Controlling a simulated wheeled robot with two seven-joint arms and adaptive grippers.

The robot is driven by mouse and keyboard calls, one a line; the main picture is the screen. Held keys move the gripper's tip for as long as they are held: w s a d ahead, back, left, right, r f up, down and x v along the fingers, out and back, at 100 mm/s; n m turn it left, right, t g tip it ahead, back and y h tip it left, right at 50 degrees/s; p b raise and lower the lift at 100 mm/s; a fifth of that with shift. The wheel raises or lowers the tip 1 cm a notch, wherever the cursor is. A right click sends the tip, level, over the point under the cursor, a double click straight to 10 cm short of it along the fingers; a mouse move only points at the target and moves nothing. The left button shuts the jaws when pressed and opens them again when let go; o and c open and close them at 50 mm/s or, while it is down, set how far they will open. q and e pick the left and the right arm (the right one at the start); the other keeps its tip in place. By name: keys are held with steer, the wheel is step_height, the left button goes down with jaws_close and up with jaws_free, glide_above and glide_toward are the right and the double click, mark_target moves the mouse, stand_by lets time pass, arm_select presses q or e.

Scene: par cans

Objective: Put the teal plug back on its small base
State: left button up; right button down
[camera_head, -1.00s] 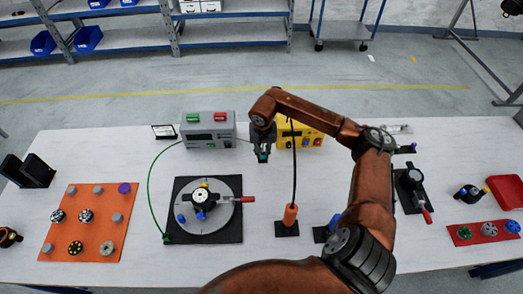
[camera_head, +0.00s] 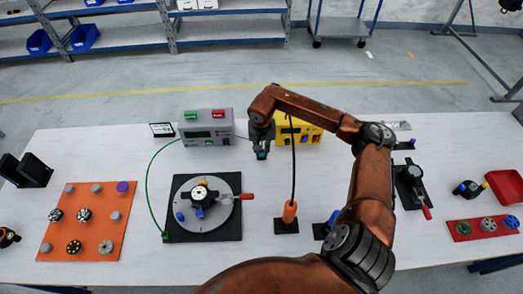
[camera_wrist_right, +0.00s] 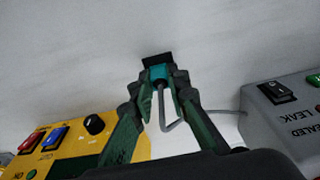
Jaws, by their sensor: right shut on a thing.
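My right gripper (camera_head: 262,153) reaches down over the table between the grey box and the yellow box. It is shut on the teal plug (camera_wrist_right: 160,73), which shows between its fingertips in the right wrist view. A bent grey lead runs back from the plug between the fingers. A small black base (camera_wrist_right: 157,59) shows just past the plug, in line with it. I cannot tell whether the plug is seated in the base or just above it. In the head view the fingers hide most of both. My left gripper is not in view.
The grey box (camera_head: 207,127) with a green cable stands left of the gripper; the yellow box (camera_head: 312,132) is close on the right. An orange-handled tool (camera_head: 290,211) stands in front, its dark cord rising past my arm. A round turntable (camera_head: 225,211) is front left.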

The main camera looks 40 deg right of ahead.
steer(key=shift+f, duration=0.15)
stand_by(0.3)
steer(key=c, duration=2.2)
jaws_free()
steer(key=shift+o, duration=0.5)
steer(key=o, duration=0.5)
steer(key=r, duration=0.8)
steer(key=s+a+r, duration=0.1)
steer(key=r, duration=0.3)
steer(key=shift+f, duration=0.15)
